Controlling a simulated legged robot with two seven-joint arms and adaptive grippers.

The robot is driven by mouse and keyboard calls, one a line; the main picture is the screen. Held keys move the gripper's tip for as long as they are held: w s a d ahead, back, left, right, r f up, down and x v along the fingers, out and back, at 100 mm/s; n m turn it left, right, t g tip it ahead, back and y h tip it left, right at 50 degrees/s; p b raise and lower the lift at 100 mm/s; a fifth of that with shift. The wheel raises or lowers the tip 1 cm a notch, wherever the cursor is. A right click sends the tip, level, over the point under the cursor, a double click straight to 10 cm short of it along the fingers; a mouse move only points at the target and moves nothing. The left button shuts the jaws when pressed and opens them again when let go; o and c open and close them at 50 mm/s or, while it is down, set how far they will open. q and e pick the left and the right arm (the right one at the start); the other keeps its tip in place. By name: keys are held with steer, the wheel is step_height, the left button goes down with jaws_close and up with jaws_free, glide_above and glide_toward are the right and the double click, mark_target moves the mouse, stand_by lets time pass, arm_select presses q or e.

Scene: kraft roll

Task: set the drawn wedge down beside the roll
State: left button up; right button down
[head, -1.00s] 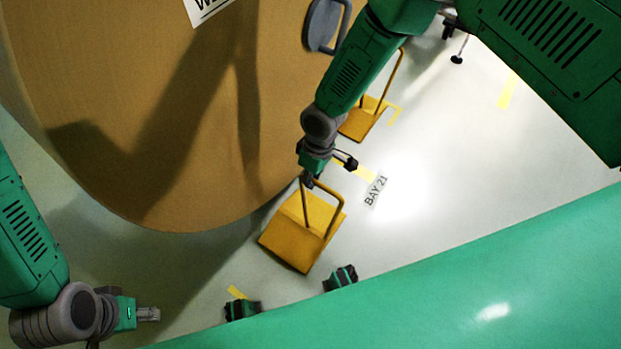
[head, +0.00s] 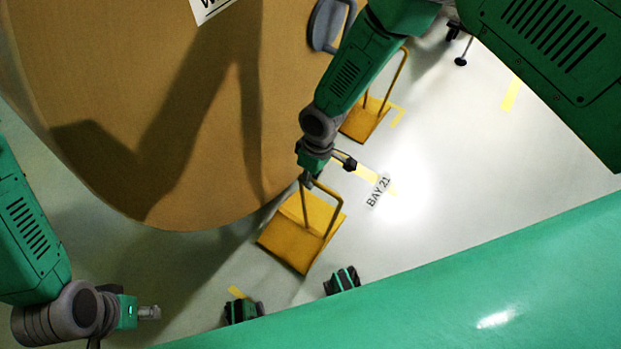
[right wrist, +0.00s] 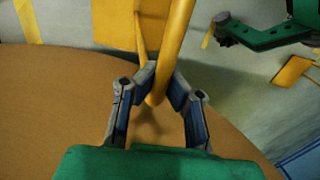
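The held wedge (head: 300,235) is a yellow block with a tall bent bar handle. It is just off the lower right edge of the big brown kraft roll (head: 150,120); I cannot tell if it touches the floor. My right gripper (head: 308,182) is at the top of its handle. In the right wrist view my right gripper (right wrist: 163,82) has its fingers closed on the yellow handle bar (right wrist: 176,40), and the roll (right wrist: 50,100) lies below. My left gripper (head: 150,313) is low at the left, away from the wedge; its finger opening is unclear.
A second yellow wedge (head: 364,122) with a handle stands farther up along the roll's edge. A floor label "BAY 21" (head: 378,191) and yellow tape marks (head: 511,93) lie on the pale floor. The floor right of the label is clear.

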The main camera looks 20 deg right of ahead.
steer(key=shift+s+f+b, duration=0.1)
steer(key=shift+f+b, duration=0.55)
steer(key=shift+f, duration=0.2)
stand_by(0.4)
steer(key=c, duration=1.8)
jaws_free()
steer(key=shift+a, duration=0.1)
steer(key=shift+r, duration=0.1)
steer(key=r, duration=0.4)
steer(key=w+d+r, duration=0.1)
steer(key=r, duration=0.6)
steer(key=shift+w+d+r, duration=0.3)
steer(key=shift+d, duration=0.05)
